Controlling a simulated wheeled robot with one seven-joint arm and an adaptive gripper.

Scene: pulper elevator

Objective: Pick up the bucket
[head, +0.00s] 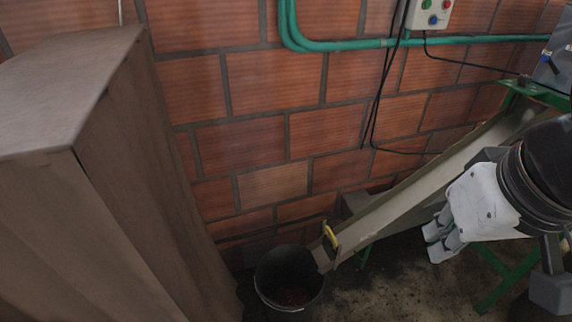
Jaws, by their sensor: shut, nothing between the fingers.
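The bucket (289,280) is dark grey and round. It stands upright on the floor at the bottom middle of the head view, with its open top facing up and some dark reddish matter inside. Its lower part is cut off by the picture's edge. My gripper (436,244) is at the right, with its pale fingers pointing left and down. It is shut and empty, apart from the bucket and well to its right, in front of the sloping chute.
A grey sloping chute (410,187) ends at the bucket's rim, with a yellow piece (330,237) near its low end. A large brown cabinet-like block (130,180) fills the left. Green legs (500,290) stand at the right. A brick wall (270,140) closes the back.

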